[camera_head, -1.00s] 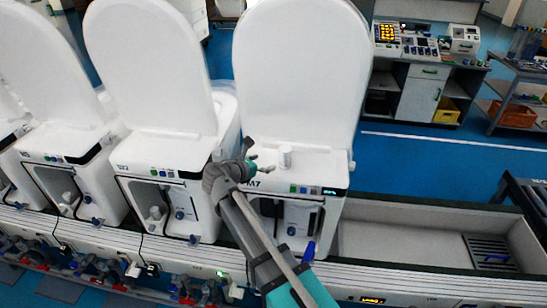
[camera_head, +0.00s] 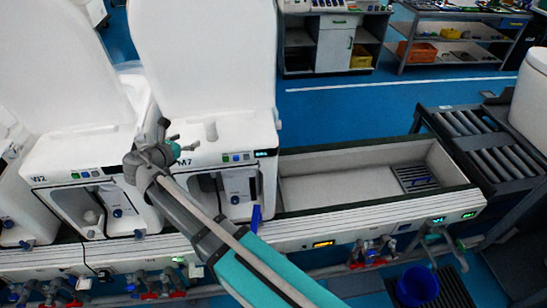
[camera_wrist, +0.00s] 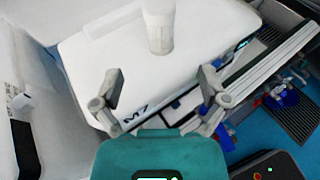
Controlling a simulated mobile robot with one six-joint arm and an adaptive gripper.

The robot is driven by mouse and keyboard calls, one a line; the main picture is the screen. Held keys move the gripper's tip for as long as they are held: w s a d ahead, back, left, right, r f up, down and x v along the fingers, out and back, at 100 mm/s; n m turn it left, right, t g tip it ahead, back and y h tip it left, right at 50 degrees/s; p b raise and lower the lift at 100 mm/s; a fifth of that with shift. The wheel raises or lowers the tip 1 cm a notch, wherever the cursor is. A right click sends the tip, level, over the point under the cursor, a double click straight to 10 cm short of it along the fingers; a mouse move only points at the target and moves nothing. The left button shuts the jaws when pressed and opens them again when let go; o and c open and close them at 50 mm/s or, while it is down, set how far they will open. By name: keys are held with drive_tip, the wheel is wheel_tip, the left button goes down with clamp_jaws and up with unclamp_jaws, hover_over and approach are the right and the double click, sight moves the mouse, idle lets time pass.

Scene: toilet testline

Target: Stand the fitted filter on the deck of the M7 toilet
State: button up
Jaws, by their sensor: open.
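The M7 toilet (camera_head: 192,160) is white, with its lid raised, and its label also shows in the wrist view (camera_wrist: 137,112). The filter (camera_head: 211,131), a small white cylinder, stands upright on the flat white deck. It shows at the top of the wrist view (camera_wrist: 159,28), where its upper end is cut off. My gripper (camera_head: 181,144) is open and empty at the left front of the M7 deck. In the wrist view its fingers (camera_wrist: 158,88) are spread over the front edge of the deck, apart from the filter, which stands beyond them.
The W2 toilet (camera_head: 80,150) stands close on the left. A blue bucket (camera_head: 417,287) is on the floor at lower right. The raised lid (camera_head: 205,55) stands behind the filter.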

drive_tip(key=w+d+f+m+g, duration=0.1)
drive_tip(key=d+f+m+g, duration=0.3)
drive_tip(key=d, duration=0.5)
drive_tip(key=w+d+f+m+g+h, duration=0.1)
drive_tip(key=d+m, duration=0.4)
drive_tip(key=d, duration=0.4)
drive_tip(key=w+d+f+m+g, duration=0.25)
drive_tip(key=d+m, duration=0.25)
drive_tip(key=d, duration=0.4)
drive_tip(key=s+d+f+m+g+y, duration=0.2)
drive_tip(key=s+d+m, duration=0.3)
drive_tip(key=d+m, duration=0.4)
drive_tip(key=s+d+f+m+g+y, duration=0.3)
drive_tip(key=s+d+m, duration=0.3)
drive_tip(key=d+m, duration=0.3)
drive_tip(key=shift+s+d+f+g+y, duration=0.25)
drive_tip(key=shift+d+g+y, duration=0.35)
drive_tip(key=shift+d, duration=1.1)
drive_tip(key=shift+w+a, duration=0.1)
